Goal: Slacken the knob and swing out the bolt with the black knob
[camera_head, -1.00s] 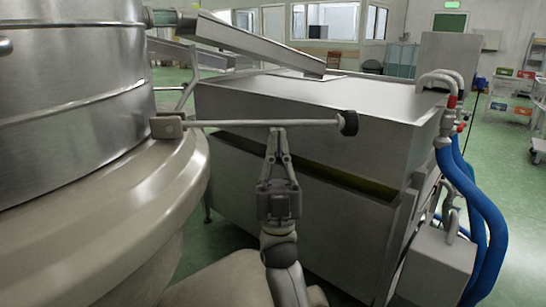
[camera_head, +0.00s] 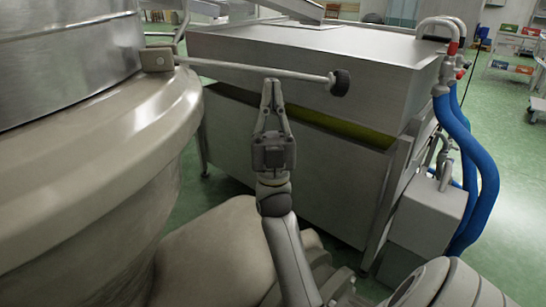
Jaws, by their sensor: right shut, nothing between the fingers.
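The bolt (camera_head: 225,66) is a pale rod in the head view. It runs from a bracket (camera_head: 157,58) on the round steel vessel (camera_head: 75,135) out to the right, sloping slightly down and clear of the vessel. The black knob (camera_head: 340,82) is at its free right end. My right gripper (camera_head: 271,84) points up from below, to the left of the knob. Its fingers are shut and empty, with the tips at the rod's lower edge; I cannot tell whether they touch it. My left gripper is not in view.
A large steel box machine (camera_head: 300,50) stands behind the bolt. Blue hoses (camera_head: 480,175) and a grey box (camera_head: 425,215) are on its right. Green floor (camera_head: 515,200) is open at the far right.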

